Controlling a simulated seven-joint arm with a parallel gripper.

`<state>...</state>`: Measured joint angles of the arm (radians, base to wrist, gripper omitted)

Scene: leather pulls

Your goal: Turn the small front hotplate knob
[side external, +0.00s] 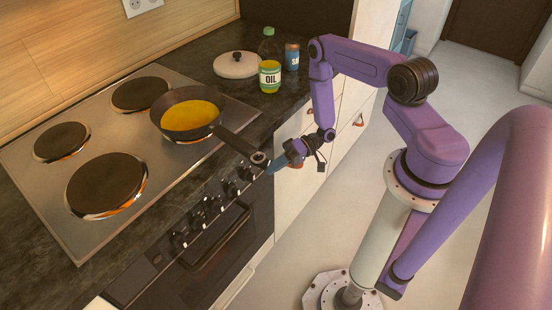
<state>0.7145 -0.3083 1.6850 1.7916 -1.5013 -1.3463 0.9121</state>
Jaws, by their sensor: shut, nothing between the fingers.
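A row of several dark knobs (198,218) runs along the front panel of the stove, below the counter edge. I cannot tell from this view which one belongs to the small front hotplate. My gripper (271,169) is shut and empty. It is at the right end of the panel, close to the rightmost knobs and beside the tip of the pan handle. I cannot tell whether it touches anything. The steel hob (150,190) has a small hotplate (62,142) at the left and a large hotplate (106,184) at the front.
A dark pan (190,115) with yellow contents sits on the hob, its handle (240,145) jutting past the counter edge near my gripper. A white lid (237,65), an oil bottle (270,75) and a blue can (292,57) stand behind.

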